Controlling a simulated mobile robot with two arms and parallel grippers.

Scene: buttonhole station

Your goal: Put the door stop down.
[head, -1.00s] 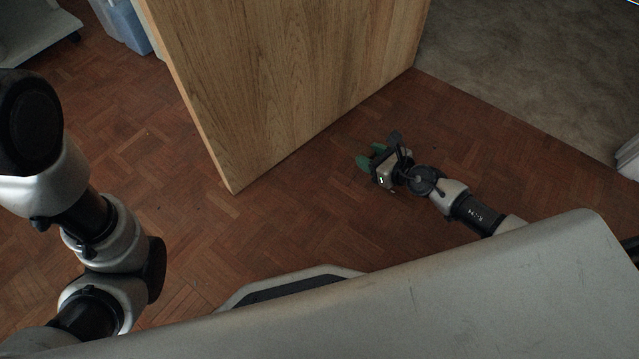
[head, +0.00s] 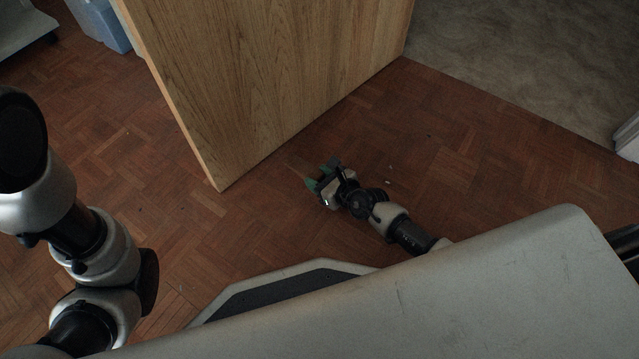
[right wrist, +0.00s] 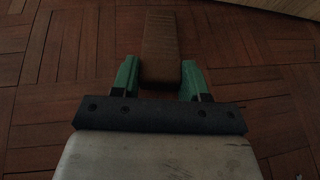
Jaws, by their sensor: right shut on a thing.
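The door stop (right wrist: 160,48) is a brown wedge-shaped block between the green fingers of my right gripper (right wrist: 160,78) in the right wrist view. The fingers are shut on its sides, and its long end points away from the wrist. In the head view my right gripper (head: 317,181) is low over the parquet, just right of the wooden door's (head: 270,80) bottom edge. The door stop is hard to make out there. I cannot tell whether it touches the floor. Of my left arm, only links show at the left; its gripper is out of view.
The door stands open across the upper middle. Beyond it on the right is a grey carpet (head: 510,60). A blue bin (head: 103,22) stands at the top left. A white object (head: 628,138) is at the right edge.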

